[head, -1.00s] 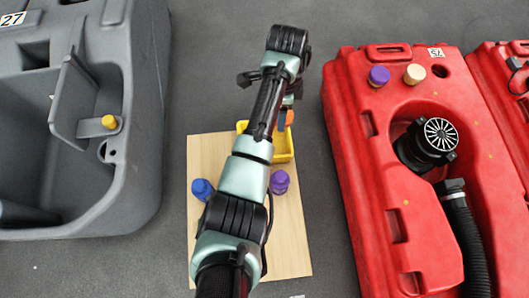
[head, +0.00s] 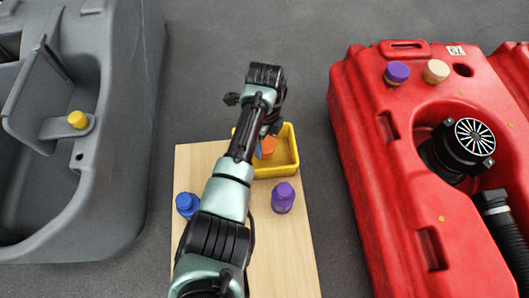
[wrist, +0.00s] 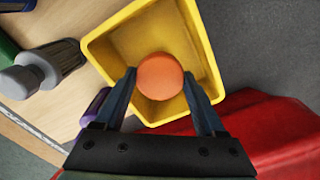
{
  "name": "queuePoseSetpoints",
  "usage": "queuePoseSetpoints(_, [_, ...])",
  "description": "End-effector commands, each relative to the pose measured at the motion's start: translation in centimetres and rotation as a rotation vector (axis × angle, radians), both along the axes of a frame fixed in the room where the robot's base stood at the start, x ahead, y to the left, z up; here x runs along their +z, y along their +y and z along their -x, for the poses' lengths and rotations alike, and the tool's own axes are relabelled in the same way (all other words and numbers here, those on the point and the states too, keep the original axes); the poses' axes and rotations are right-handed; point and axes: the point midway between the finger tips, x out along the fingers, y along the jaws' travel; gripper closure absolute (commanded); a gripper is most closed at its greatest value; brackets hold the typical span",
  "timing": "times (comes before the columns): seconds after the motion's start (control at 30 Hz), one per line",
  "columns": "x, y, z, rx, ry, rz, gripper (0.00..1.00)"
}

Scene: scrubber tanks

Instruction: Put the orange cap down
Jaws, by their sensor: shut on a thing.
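The orange cap (wrist: 160,76) is between the fingertips of my gripper (wrist: 160,88) in the wrist view, and the gripper is shut on it. Behind the cap in that view is the open yellow bin (wrist: 108,52). In the head view the orange cap (head: 268,146) shows beside my arm, over the yellow bin (head: 290,150). My gripper (head: 264,150) is partly hidden there by the arm. I cannot tell whether the cap touches the bin floor.
The bin is at the far end of a wooden board (head: 262,240). A blue cap (head: 187,204) and a purple cap (head: 283,197) are on the board. A grey tank (head: 120,130) stands left, a red tank (head: 360,130) right. Grey floor lies between.

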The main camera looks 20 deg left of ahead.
Motion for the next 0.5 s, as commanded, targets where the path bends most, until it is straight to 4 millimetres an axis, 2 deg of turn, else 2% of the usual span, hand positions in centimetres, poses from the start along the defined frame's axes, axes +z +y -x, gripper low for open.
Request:
queuePoseSetpoints(0.03, [-0.7, 0.0, 0.0, 0.001, -0.001, -0.001, 0.95])
queuePoseSetpoints(0.17, [-1.4, 0.0, -0.1, 0.001, -0.002, 0.0, 0.95])
queuePoseSetpoints(0.37, [-4.0, 0.0, -0.1, 0.002, -0.002, 0.0, 0.95])
queuePoseSetpoints(0.5, [-4.4, 0.0, -0.1, 0.002, -0.002, 0.0, 0.95])
